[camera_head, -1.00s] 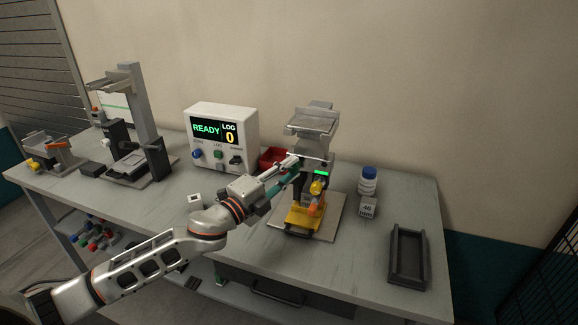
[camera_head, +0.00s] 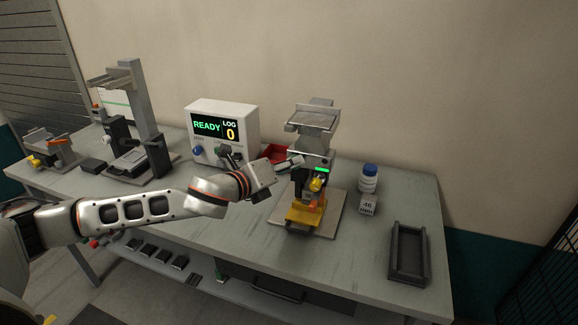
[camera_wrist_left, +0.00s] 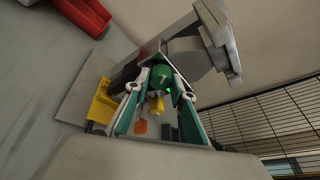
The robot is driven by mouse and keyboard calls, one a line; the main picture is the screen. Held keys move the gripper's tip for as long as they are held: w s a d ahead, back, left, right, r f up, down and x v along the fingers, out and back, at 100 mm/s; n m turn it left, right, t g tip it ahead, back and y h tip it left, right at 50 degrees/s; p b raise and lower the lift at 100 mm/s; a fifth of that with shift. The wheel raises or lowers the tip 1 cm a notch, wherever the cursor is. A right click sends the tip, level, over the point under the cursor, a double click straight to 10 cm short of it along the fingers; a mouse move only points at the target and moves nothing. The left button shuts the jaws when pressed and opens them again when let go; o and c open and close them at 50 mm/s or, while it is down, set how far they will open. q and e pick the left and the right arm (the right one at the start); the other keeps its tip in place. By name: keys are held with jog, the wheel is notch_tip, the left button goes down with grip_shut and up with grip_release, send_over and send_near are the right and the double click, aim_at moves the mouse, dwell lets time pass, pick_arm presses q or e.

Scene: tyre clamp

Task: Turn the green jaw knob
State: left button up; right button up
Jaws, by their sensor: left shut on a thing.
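The tyre clamp stand (camera_head: 318,140) is on the bench right of centre, with a grey top plate and a yellow base part (camera_head: 305,215). My left gripper (camera_head: 294,163) reaches its left side. In the left wrist view the round green knob (camera_wrist_left: 161,76) sits between the two fingertips of my left gripper (camera_wrist_left: 160,88), which are shut on it. In the head view the knob is hidden behind the gripper. A yellow knob (camera_head: 317,184) and an orange part sit lower on the clamp. My right gripper is not in view.
A white box (camera_head: 220,128) reading READY and LOG 0 stands behind my left wrist. A red tray (camera_head: 275,152) is close behind the gripper. A blue-capped bottle (camera_head: 368,178), a small labelled block (camera_head: 367,204) and a dark tray (camera_head: 408,252) are to the right.

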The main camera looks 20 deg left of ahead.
pick_arm(q)
jog(key=shift+d+f+m+y, duration=0.1)
jog(key=shift+m+y, duration=0.2)
jog(key=shift+m, duration=0.1)
dwell(0.4)
jog(key=o, duration=1.1)
jog(key=v, duration=1.2)
